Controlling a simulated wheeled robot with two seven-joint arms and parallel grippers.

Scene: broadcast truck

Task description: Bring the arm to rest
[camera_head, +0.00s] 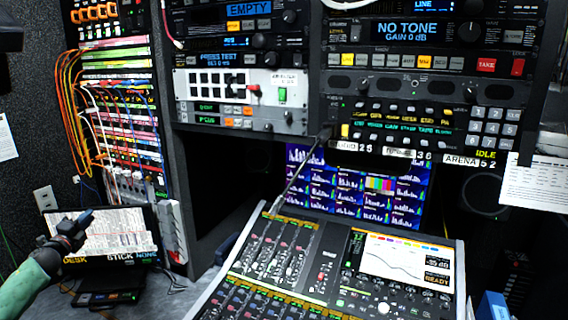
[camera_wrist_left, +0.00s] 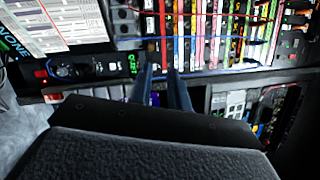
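My left arm comes in at the lower left of the head view, with a pale green link and a dark gripper (camera_head: 84,218). The gripper is in front of a screen with a document on it (camera_head: 120,232); whether it touches is not clear. In the left wrist view the two dark fingers of the left gripper (camera_wrist_left: 161,76) stand side by side with a narrow gap between them. Nothing shows between them. Beyond the fingertips is a patch panel (camera_wrist_left: 215,30) with coloured strips and cables. My right gripper is not in view.
A mixing console (camera_head: 330,262) with a small display fills the lower middle, and a thin dark rod rises from it. Equipment racks (camera_head: 250,85) stand behind. Orange and white cables (camera_head: 70,100) hang at the left patch panel. A paper sheet (camera_head: 535,190) hangs at right.

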